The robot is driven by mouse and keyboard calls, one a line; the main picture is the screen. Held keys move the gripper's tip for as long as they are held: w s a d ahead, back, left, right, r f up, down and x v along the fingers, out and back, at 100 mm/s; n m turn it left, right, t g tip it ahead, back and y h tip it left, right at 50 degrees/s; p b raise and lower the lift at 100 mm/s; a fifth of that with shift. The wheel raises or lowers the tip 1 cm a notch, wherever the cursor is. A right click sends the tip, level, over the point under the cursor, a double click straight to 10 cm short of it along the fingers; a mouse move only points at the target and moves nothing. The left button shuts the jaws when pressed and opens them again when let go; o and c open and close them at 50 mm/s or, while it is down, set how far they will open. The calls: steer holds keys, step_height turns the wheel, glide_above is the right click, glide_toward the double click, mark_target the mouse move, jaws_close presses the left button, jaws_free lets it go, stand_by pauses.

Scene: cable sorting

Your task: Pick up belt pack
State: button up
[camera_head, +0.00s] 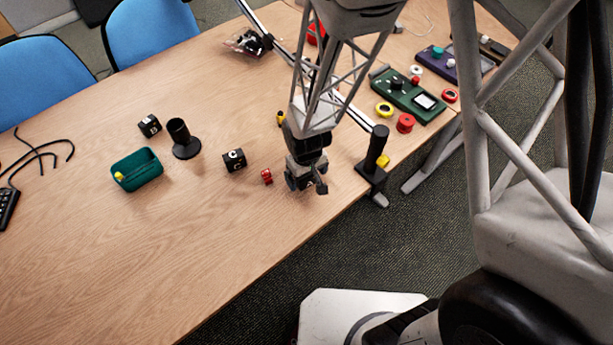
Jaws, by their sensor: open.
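Nothing in view is plainly marked as the belt pack, so I cannot tell which thing it is. Two small black boxes with white letters lie on the wooden table: one (234,160) left of my gripper, the other (150,125) farther left. A small red item (267,177) lies between the nearer box and my gripper. My gripper (306,187) is open, pointing down close to the table near its front edge. I see nothing held in it. My arm hides part of the table behind it.
A green bin (137,181) with a yellow item inside stands left of a black cylinder on a round base (181,138). A black post (376,150) stands right of my gripper. Green panel (408,95) and red spool (405,123) lie right. The table's front left is clear.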

stand_by(0.4)
steer(key=c, duration=1.1)
steer(key=shift+r, duration=0.15)
steer(key=shift+r, duration=1.7)
steer(key=s+d, duration=0.2)
steer(key=s, duration=0.2)
steer(key=s+d+r, duration=0.1)
steer(key=s+d, duration=0.1)
steer(key=s, duration=0.3)
steer(key=s+d, duration=0.3)
steer(key=s, duration=0.2)
steer(key=shift+s+r, duration=0.15)
